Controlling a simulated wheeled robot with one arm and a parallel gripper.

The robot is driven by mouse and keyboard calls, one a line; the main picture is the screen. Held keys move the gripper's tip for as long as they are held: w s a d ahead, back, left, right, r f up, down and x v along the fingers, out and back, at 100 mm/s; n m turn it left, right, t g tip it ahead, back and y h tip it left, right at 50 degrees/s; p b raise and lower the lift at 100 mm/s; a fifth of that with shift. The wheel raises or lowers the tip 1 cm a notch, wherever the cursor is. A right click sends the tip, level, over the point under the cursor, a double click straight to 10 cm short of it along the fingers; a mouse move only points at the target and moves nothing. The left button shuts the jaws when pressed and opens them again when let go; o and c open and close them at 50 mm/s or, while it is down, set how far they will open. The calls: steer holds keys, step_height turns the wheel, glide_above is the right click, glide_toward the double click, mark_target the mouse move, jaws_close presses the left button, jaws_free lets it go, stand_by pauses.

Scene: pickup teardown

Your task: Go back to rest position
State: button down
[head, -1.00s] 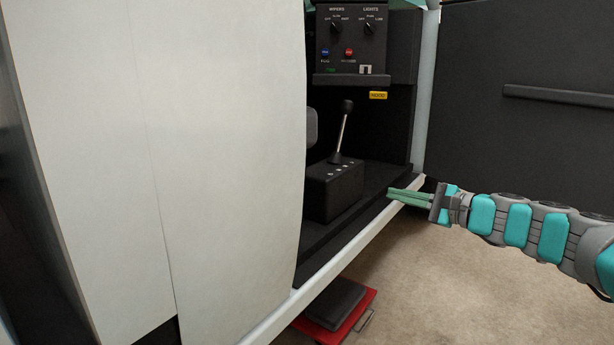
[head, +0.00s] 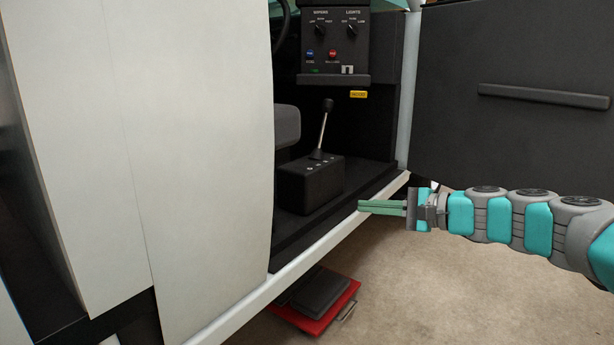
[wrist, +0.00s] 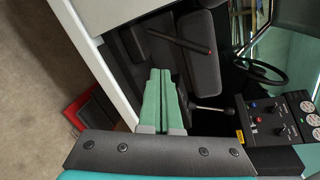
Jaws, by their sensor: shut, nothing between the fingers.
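My gripper (head: 362,207) has green fingers that lie together, with nothing between them. In the head view it is in front of the cab's door sill, right of the black shift-lever box (head: 311,183), and my teal and grey arm reaches in from the right. In the wrist view the closed fingers (wrist: 162,75) point toward the cab interior, and no contact with anything is clear.
The open dark door (head: 510,110) stands at the right, behind my arm. A white panel (head: 190,150) fills the left. The control panel (head: 335,40) is inside the cab. A red tray (head: 345,300) with a dark pad lies on the floor below the sill.

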steer(key=s+a+f+n+g+h+p, duration=0.15)
steer(key=s+a+f+n+g, duration=0.35)
steer(key=s, duration=0.5)
steer(key=s+a+f+n+g+h, duration=0.2)
steer(key=s+a+f+n+h, duration=0.15)
steer(key=s+a, duration=0.55)
steer(key=s+d+f+n+g+h, duration=0.1)
steer(key=s+d+f+h, duration=0.3)
steer(key=s+d, duration=0.4)
steer(key=s+d+f+n+g+h+p, duration=0.1)
steer(key=s+d+f+h, duration=0.3)
steer(key=s, duration=1)
steer(key=d+f+n+g, duration=0.1)
steer(key=d+f, duration=0.1)
steer(key=d, duration=0.1)
steer(key=shift+d+g, duration=0.3)
steer(key=shift+d, duration=0.1)
